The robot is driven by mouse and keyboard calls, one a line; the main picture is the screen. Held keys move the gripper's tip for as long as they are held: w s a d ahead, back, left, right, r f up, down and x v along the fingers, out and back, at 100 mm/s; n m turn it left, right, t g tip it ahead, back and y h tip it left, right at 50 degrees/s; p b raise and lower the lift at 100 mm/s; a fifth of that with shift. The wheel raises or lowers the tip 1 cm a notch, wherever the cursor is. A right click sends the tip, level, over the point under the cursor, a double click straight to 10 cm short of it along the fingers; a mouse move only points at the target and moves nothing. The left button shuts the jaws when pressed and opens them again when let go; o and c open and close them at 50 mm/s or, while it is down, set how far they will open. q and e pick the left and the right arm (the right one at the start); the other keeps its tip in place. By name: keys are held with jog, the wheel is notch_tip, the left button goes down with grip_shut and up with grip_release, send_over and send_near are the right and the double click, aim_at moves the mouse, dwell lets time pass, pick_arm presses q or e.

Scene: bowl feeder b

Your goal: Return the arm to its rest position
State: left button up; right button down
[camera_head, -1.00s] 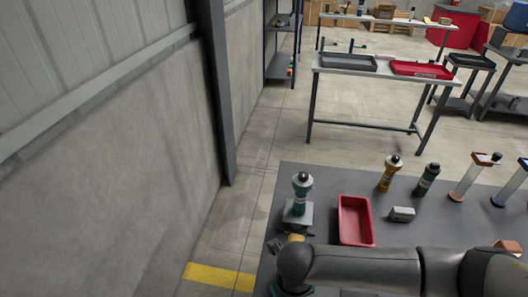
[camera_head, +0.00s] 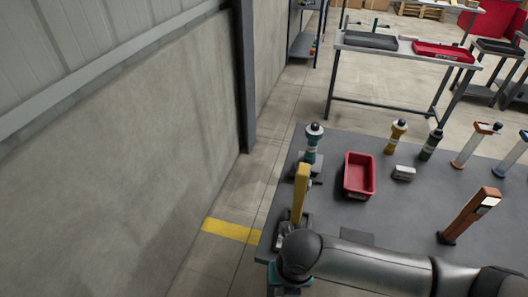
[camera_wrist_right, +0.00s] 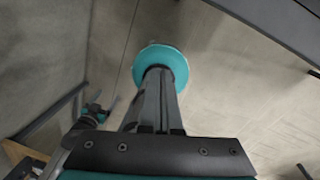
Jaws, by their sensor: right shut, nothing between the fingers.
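My right arm (camera_head: 370,262) crosses the bottom of the head view from the right, over the near edge of the grey table. It bends at a dark rounded joint near the bottom, with a teal part below it cut off by the frame. The fingers of my right gripper (camera_wrist_right: 156,85) show in the right wrist view, together and empty. A teal disc (camera_wrist_right: 174,62) lies behind them; I cannot tell what it belongs to. My left gripper does not show clearly in either view.
A concrete wall (camera_head: 130,190) fills the left.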

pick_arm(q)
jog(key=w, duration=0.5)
pick_arm(e)
jog(key=a+r+m+t+y, duration=0.25)
jog(key=a+r+m, duration=0.35)
jog(key=m, duration=0.9)
jog(key=s+d+r+m+h, duration=0.1)
jog(key=s+d+m+h, duration=0.15)
jog(key=d+m, duration=0.7)
jog(key=s+d+r+m+h, duration=0.1)
jog(key=s+d+m, duration=0.2)
jog(key=d+m, duration=0.65)
notch_tip(320, 180, down, 29)
jog(key=s+b, duration=0.2)
jog(key=b, duration=0.6)
pick_arm(q)
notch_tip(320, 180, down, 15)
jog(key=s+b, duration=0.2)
jog(key=b, duration=0.5)
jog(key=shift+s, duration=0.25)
pick_arm(e)
jog(key=s+d+f+g, duration=0.1)
jog(key=s+f, duration=0.6)
jog(key=f, duration=0.4)
jog(key=s+d+f, duration=0.1)
jog(key=s+f, duration=0.7)
jog(key=f, duration=0.3)
jog(key=shift+s+g, duration=0.25)
jog(key=shift+g, duration=0.1)
